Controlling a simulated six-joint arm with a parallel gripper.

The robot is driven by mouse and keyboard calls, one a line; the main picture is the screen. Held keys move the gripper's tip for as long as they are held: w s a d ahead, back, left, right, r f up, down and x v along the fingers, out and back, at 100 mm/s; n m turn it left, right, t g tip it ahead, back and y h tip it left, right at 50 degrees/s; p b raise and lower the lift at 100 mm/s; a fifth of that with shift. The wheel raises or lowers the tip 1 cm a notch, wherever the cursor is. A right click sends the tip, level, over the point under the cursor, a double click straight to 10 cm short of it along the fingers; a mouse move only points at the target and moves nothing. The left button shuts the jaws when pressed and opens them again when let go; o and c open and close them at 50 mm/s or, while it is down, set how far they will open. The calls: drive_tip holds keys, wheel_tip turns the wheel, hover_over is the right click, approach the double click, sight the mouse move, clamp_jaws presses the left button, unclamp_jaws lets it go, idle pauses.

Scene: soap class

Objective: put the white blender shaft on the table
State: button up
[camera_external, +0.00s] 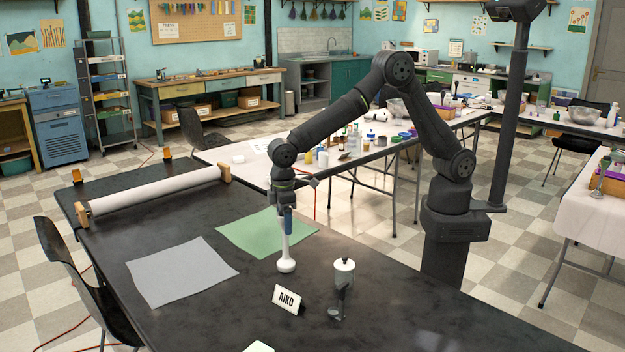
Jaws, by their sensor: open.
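The white blender shaft (286,250) is upright on the black table (190,312), with its wide bell end down and seeming to rest on the tabletop. My gripper (286,211) points straight down right at the shaft's upper end. It is open, with a blue part showing between it and the white shaft. The fingers are small and dark here, so I cannot tell whether they touch the shaft. The very top of the shaft is hidden by the gripper.
A white roll (155,191) lies at the back left. The front left tabletop is mostly clear.

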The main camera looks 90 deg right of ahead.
wheel_tip(320, 180, up, 12)
drive_tip(key=shift+f, duration=0.25)
drive_tip(key=shift+r, duration=0.35)
drive_tip(key=c, duration=0.5)
drive_tip(key=shift+a+f, duration=0.1)
